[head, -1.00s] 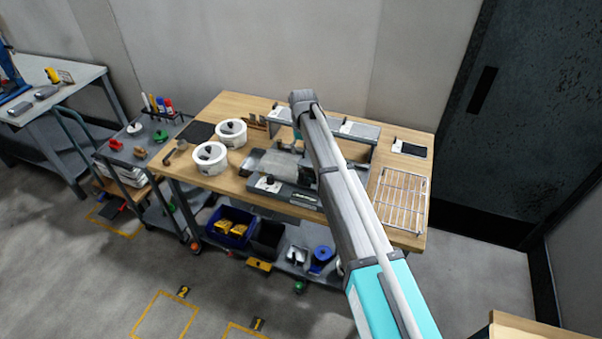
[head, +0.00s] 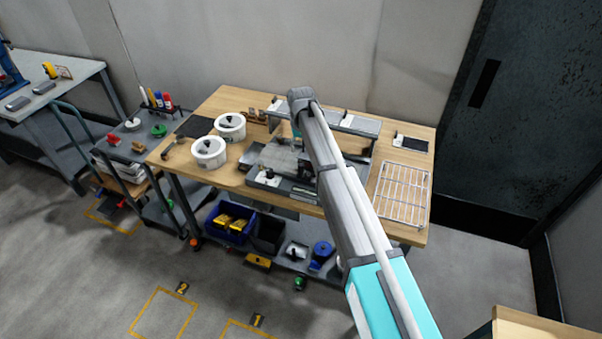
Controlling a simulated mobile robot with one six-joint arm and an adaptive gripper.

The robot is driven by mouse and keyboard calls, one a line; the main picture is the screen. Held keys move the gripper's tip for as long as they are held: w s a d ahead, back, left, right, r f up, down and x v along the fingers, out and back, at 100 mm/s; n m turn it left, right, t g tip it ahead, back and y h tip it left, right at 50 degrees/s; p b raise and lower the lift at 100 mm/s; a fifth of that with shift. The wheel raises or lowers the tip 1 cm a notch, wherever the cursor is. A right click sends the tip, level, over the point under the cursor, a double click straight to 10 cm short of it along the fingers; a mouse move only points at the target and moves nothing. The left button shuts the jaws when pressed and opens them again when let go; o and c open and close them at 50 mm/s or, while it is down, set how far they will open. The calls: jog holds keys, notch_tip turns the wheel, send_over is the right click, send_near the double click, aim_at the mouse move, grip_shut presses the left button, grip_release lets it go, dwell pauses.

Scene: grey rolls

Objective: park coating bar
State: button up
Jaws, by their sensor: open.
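A grey flat coating unit (head: 275,182) sits mid-table on the wooden workbench (head: 235,105), with a pale plate on top. My arm crosses in front of it and hides its right part. I cannot clearly pick out the coating bar. A raised grey shelf (head: 360,124) stands behind, partly covered by my arm.
Two white pots (head: 209,152) stand left of the unit. A wire rack (head: 402,193) lies at the right, with a dark pad (head: 411,143) behind it. A tool cart (head: 135,140) stands at the left.

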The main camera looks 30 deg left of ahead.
aim_at(301, 174)
jog(key=shift+f+b, duration=5.4)
jog(key=shift+f, duration=0.3)
grip_shut()
